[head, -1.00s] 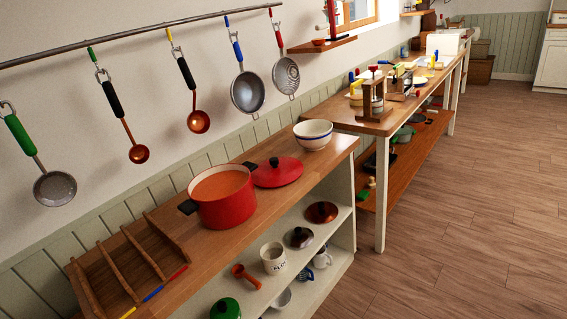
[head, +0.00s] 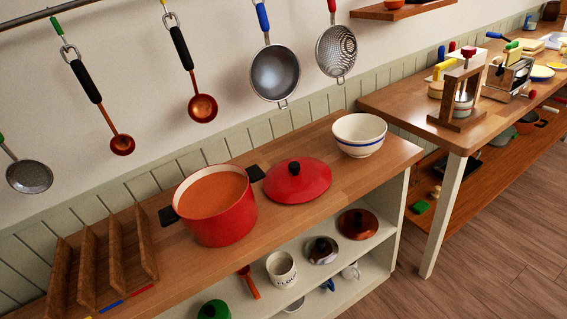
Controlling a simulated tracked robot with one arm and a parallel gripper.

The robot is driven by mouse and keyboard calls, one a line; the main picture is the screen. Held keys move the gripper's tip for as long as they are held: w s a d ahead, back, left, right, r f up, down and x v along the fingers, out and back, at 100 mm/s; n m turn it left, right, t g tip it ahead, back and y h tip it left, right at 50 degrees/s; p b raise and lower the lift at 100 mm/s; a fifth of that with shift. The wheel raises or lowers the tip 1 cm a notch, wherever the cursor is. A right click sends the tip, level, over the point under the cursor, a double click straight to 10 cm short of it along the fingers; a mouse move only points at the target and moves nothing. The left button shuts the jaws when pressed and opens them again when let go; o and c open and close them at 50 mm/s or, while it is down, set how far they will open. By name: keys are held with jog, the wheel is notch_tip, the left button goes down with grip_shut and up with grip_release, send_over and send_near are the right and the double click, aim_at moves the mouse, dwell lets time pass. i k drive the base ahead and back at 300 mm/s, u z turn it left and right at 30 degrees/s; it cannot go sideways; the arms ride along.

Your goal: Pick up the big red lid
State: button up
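The big red lid (head: 297,181) lies flat on the wooden counter, knob up, with a dark knob on top. It is right of the red pot (head: 222,222), which holds an orange-red content and has black handles. A white bowl with a blue stripe (head: 359,135) stands behind and right of the lid. Nothing covers the lid. My gripper is not in the head view.
A wooden rack (head: 102,262) stands at the counter's left end. Ladles and strainers (head: 275,73) hang from a rail above. The shelf below holds a mug (head: 281,268), a brown-red lid (head: 357,224) and a green lid (head: 214,309). A second table (head: 400,103) stands right.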

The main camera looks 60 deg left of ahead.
aim_at(295, 180)
jog(key=u, duration=0.5)
jog(key=i, duration=1.05)
jog(key=u, duration=1.05)
jog(key=i, duration=0.55)
jog(key=u, duration=0.3)
jog(key=k, duration=0.9)
jog(key=u, duration=0.15)
jog(key=i, duration=0.9)
jog(key=z, duration=0.1)
